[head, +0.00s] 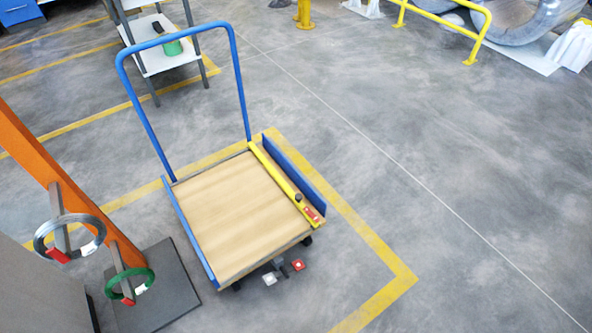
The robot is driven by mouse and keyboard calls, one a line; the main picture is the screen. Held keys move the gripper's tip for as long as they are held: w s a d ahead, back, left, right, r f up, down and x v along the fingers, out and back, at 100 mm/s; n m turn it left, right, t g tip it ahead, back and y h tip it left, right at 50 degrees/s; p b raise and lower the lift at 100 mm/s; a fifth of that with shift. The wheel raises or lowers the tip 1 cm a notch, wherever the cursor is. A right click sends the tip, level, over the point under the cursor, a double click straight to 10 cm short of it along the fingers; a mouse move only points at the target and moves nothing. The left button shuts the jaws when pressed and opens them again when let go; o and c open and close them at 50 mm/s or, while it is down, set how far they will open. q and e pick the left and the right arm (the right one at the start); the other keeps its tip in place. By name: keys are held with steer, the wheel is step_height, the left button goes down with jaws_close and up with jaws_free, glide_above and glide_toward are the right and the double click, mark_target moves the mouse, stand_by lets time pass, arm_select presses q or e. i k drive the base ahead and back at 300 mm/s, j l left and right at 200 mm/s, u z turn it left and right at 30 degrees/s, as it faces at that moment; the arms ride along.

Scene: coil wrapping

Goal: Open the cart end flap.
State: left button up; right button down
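The cart has a flat wooden bed (245,215) and a tall blue push handle (141,115) at its far end. A blue panel (290,172) runs along the cart's right side. A yellow bar (275,176) lies just inside it along the bed's edge, with a small dark knob (298,197) and a red piece (311,214) near its near end. I cannot tell which of these parts is the end flap. A low blue rail (189,231) edges the left side. The bed is empty. Neither of my grippers shows in the head view.
Floor right of the cart is clear. A shelf cart (160,59) stands behind.

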mark_target(313, 197)
steer(key=i+l+u, duration=0.3)
steer(key=l+u, duration=0.3)
steer(key=i+l+u, duration=0.15)
steer(key=l+u, duration=0.15)
steer(key=l, duration=0.1)
